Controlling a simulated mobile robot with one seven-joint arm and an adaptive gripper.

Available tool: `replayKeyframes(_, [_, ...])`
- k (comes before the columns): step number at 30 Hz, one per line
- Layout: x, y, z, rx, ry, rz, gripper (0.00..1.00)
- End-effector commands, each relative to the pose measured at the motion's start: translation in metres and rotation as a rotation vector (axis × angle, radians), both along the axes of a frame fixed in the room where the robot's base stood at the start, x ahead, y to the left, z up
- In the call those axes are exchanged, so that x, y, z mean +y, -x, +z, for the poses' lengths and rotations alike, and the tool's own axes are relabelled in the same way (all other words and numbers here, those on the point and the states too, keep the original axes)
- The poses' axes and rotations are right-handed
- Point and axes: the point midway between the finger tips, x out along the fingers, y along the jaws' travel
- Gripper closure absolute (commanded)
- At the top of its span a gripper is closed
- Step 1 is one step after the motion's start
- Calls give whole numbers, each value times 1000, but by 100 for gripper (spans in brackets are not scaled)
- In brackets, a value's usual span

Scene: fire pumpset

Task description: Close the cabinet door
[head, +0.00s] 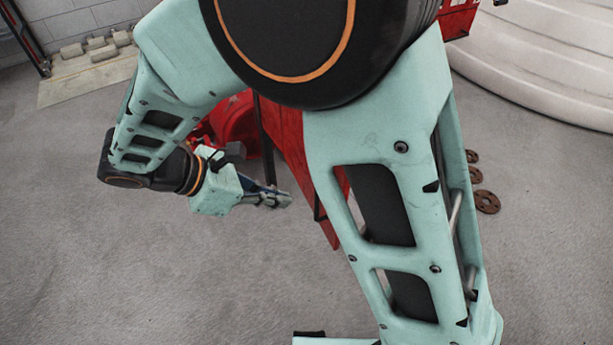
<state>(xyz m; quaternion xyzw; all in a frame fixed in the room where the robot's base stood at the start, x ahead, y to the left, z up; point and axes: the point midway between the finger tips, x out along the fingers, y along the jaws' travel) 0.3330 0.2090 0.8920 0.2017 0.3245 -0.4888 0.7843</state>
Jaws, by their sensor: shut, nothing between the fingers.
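My gripper (276,199) is left of centre in the head view, shut and empty, with its fingers pointing right. Its tips are close to a tall red panel (287,135), and I cannot tell whether they touch it. The panel runs down behind my arm, and its lower corner (330,232) shows left of the arm link. It looks like part of the red cabinet or its door, but my arm hides most of it. I cannot tell which part is the door or how far it stands open.
A rounded red machine part (234,122) is behind my wrist. Rusty discs (487,202) lie on the floor to the right. A large white ribbed tank (550,55) fills the upper right. A board with grey parts (90,75) is at upper left. The grey floor (180,280) in front is clear.

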Motion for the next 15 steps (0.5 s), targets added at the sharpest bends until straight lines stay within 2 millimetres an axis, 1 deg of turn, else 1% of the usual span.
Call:
replayKeyframes(5, [-16,-7,-18,1,3,-4,100])
replayKeyframes(15, [-62,-29,-69,1,2,-4,100])
